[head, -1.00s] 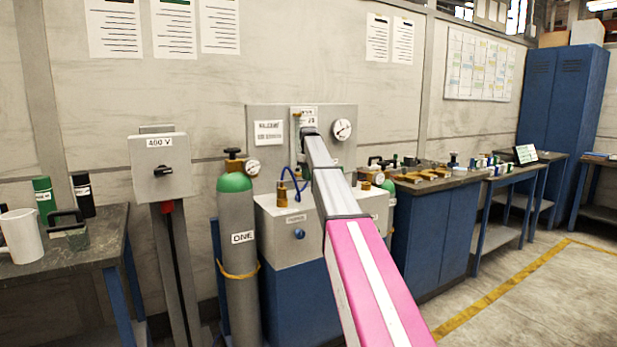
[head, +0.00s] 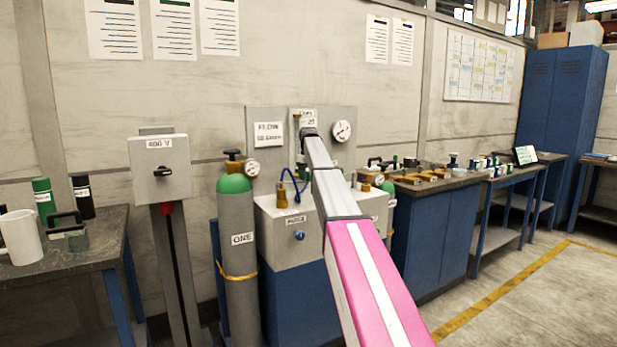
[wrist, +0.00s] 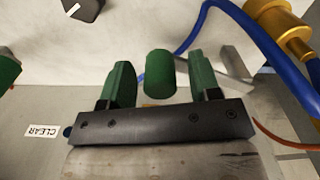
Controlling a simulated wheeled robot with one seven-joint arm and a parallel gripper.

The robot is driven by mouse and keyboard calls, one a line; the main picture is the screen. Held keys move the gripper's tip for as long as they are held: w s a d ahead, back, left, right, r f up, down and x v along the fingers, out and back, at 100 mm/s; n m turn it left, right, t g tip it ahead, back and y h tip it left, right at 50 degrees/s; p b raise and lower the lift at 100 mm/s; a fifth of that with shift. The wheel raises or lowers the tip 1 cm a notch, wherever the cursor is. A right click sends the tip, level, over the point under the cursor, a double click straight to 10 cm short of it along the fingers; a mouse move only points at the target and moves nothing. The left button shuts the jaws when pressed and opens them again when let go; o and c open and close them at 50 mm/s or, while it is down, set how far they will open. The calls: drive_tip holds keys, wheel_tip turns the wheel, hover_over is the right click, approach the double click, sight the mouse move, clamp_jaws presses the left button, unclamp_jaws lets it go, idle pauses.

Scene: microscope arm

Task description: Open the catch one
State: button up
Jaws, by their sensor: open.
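My gripper (wrist: 160,88) shows in the wrist view with two green fingers apart on a dark bar. A short green cylindrical piece (wrist: 160,74) lies between the fingers in the picture, with gaps on both sides; I cannot tell its depth or whether it is the catch. No catch marked one is readable. The word ONE shows in the head view on a grey gas cylinder (head: 240,285) with a green shoulder. My pink and grey arm reaches toward the grey wall panel (head: 262,112) and hides my gripper there.
A brass fitting (wrist: 272,22) with a blue hose (wrist: 200,22) is at upper right in the wrist view. A CLEAR label (wrist: 42,131) is at left. In the head view a 400 V box (head: 158,168) stands left of the cylinder; clear floor (head: 540,300) lies at right.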

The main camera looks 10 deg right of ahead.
wheel_tip(320, 180, up, 11)
drive_tip(key=shift+f, duration=0.15)
idle(0.4)
